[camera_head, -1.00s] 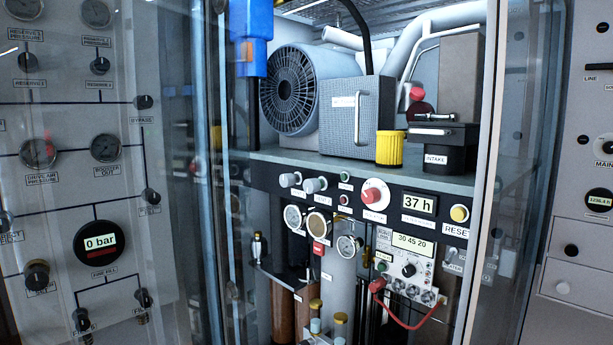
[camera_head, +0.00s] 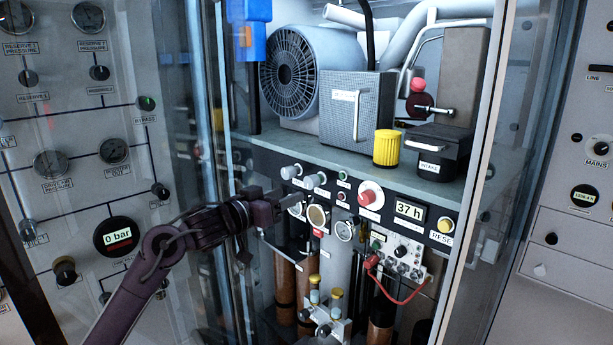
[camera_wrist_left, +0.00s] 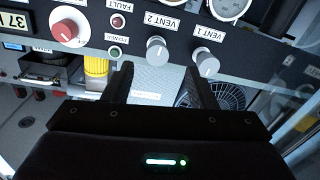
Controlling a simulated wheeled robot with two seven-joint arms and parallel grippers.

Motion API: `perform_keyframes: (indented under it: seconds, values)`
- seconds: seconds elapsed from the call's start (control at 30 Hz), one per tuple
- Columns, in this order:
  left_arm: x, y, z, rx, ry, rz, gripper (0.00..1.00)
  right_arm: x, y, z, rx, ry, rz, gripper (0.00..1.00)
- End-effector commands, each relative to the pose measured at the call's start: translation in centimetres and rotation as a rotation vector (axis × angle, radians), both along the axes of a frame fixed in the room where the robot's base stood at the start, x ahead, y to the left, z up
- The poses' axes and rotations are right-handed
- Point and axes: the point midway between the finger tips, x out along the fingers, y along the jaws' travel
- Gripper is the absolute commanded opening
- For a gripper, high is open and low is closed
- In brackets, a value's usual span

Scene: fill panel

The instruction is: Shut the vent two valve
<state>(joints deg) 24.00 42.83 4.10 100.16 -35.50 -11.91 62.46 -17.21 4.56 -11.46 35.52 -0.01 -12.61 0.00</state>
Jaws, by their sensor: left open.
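The vent two valve is a grey knob (camera_head: 314,180) on the dark front strip of the panel. It also shows in the left wrist view as a knob (camera_wrist_left: 157,49) beside the "VENT 2" label. The neighbouring vent knob (camera_head: 290,172) is to its left in the head view and to its right in the wrist view (camera_wrist_left: 206,63). My left gripper (camera_head: 282,201) is just below and left of these knobs in the head view. In the wrist view its two fingers (camera_wrist_left: 163,84) are apart, with the vent two knob ahead of the gap and nothing held.
Gauges (camera_head: 318,216) sit just under the knobs. A red-and-white dial (camera_head: 370,194) and the hour display (camera_head: 409,212) are to the right. A yellow ribbed cap (camera_head: 387,148) stands on the shelf above. Glass doors (camera_head: 205,130) flank the opening.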

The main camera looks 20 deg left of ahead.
Motion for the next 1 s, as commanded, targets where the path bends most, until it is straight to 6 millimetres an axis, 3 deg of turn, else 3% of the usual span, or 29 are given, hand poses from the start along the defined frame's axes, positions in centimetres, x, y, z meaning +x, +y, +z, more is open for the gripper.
perform_keyframes:
  seconds: [0.1, 0.6, 0.93, 1.0]
  values:
    - [0.2, -0.4, 1.3, 0.0, -0.01, -0.008, 0.52, 0.0, 0.0, 0.6, 0.0, 0.0, 0.0, 0.36]
    - [6.6, -2.6, 1.2, -0.001, -0.01, -0.006, 0.52, 0.0, 0.0, 3.8, -0.001, 0.0, 0.0, 0.36]
    - [7.1, -2.8, 0.9, 0.001, -0.009, -0.006, 0.52, 0.0, 0.0, 3.9, -0.001, 0.0, 0.0, 0.36]
    - [7.1, -2.8, 0.9, 0.001, -0.009, -0.006, 0.45, 0.0, 0.0, 3.9, -0.001, 0.0, 0.0, 0.36]
